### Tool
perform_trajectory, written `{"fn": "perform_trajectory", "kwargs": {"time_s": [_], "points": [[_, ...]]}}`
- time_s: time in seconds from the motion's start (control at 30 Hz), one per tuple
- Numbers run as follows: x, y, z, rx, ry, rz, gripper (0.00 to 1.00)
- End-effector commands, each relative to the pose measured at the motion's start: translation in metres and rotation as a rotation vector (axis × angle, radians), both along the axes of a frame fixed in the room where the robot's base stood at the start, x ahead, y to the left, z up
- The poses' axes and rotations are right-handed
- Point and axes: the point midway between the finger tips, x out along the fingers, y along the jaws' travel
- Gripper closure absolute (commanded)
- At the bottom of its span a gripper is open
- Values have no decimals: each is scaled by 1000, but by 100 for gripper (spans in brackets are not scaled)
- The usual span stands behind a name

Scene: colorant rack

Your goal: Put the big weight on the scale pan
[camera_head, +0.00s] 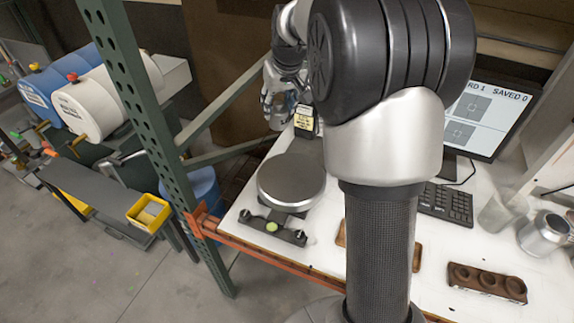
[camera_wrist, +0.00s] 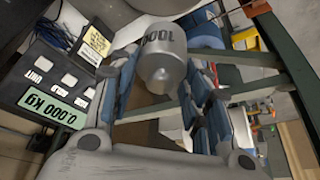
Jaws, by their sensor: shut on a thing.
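The big weight (camera_wrist: 163,65), a grey metal cylinder with a knob and the marking 1000, sits between the fingers of my gripper (camera_wrist: 160,88) in the wrist view. The fingers are shut on it. In the head view my gripper (camera_head: 279,103) is beyond the scale pan, high near the back edge of the bench, and partly hidden by my arm. The round grey scale pan (camera_head: 291,180) is bare. The scale's display (camera_wrist: 52,107) reads 0.000 KG in the wrist view.
A wooden block (camera_head: 487,282) with round recesses lies at the right front of the white bench. A metal can (camera_head: 543,234), a keyboard (camera_head: 446,204) and a monitor (camera_head: 485,118) stand on the right. A green rack post (camera_head: 150,110) rises left of the scale.

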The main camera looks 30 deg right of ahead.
Motion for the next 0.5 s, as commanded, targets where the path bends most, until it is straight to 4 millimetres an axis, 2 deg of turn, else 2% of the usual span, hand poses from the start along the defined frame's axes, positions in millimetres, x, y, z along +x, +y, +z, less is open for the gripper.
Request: {"fn": "perform_trajectory", "kwargs": {"time_s": [0.5], "points": [[0,0,-116,0,-1,-1,100]]}}
